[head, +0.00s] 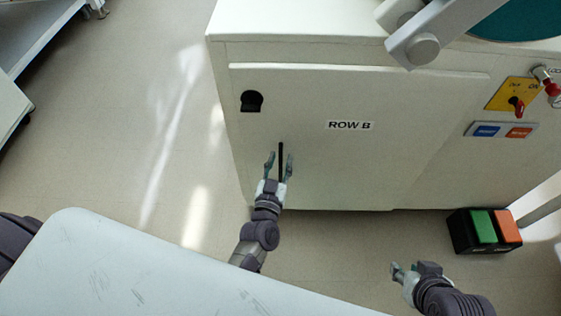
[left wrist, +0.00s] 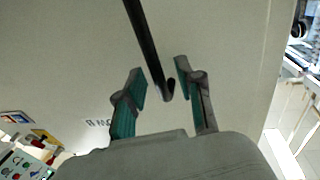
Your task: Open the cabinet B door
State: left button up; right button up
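The cabinet door (head: 360,155) is a pale panel labelled "ROW B", and it looks closed. Its handle (head: 281,160) is a thin black vertical bar near the door's left side. My left gripper (head: 279,164) is open at the handle's lower part. In the left wrist view the dark handle (left wrist: 146,42) comes down toward the space between the two teal-padded fingers (left wrist: 161,90); its hooked lower end shows between them. I cannot tell whether a finger touches it. My right gripper (head: 402,272) is low at the right, away from the door, and its fingers look close together.
A black latch (head: 252,101) sits at the door's upper left. A yellow switch plate (head: 513,95) and a blue and orange button panel (head: 502,130) are on the right. A green and orange pedal box (head: 485,230) stands on the floor. A white surface (head: 130,270) fills the lower left.

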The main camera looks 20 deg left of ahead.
pick_arm(q)
jog(key=shift+w, duration=0.3)
grip_shut()
jog(key=shift+s, duration=0.2)
